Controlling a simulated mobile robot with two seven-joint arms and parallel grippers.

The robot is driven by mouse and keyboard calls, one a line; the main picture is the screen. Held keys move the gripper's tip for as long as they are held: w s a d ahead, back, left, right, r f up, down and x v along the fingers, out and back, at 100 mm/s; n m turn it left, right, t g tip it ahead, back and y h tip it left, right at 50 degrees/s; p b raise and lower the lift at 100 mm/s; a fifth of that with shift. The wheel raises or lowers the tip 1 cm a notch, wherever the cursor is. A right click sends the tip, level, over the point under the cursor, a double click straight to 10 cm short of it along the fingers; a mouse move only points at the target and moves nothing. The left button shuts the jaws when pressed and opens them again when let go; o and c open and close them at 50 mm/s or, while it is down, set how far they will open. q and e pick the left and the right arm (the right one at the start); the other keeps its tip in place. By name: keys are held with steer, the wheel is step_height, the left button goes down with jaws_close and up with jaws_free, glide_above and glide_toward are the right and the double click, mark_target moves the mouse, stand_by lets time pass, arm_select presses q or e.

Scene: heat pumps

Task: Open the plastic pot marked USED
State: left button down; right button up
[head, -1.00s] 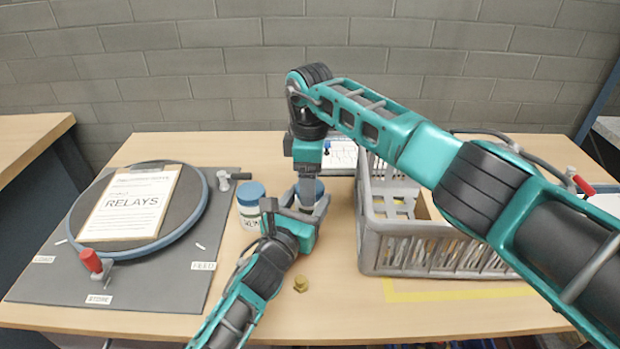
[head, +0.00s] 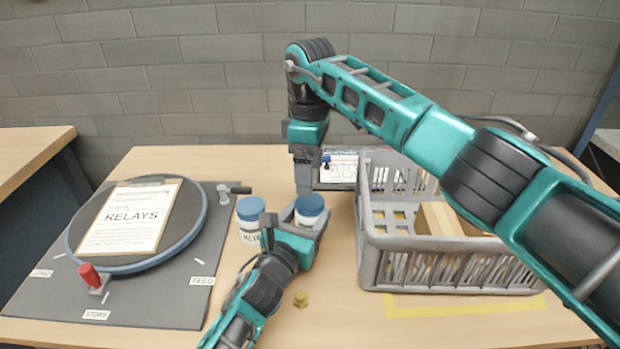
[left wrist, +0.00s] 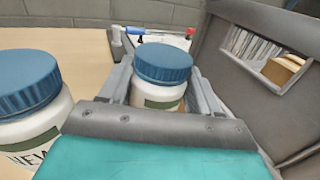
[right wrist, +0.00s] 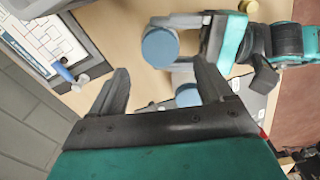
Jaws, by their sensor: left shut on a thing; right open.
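A white plastic pot with a blue lid (head: 309,206) stands on the bench; its lid is on and its label cannot be read. My left gripper (head: 300,222) is shut around the pot's body, below the lid; in the left wrist view the pot (left wrist: 162,75) sits between the fingers. A second blue-lidded pot (head: 250,220) stands just left, its label reading NEW in the left wrist view (left wrist: 28,100). My right gripper (head: 304,188) is open and empty, pointing down above and behind the held pot. The right wrist view shows the held pot's lid (right wrist: 160,47) beyond the fingertips.
A grey crate (head: 440,250) stands close on the right. A turntable with a RELAYS clipboard (head: 135,220) lies on a grey mat (head: 150,300) at left. A small brass part (head: 301,299) lies in front. A printed sheet (head: 338,168) is behind.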

mark_target(310, 201)
steer(key=shift+r+m, duration=0.7)
steer(key=shift+f, duration=3.85)
steer(key=c, duration=1.1)
steer(key=n, duration=0.3)
steer(key=o, duration=1.2)
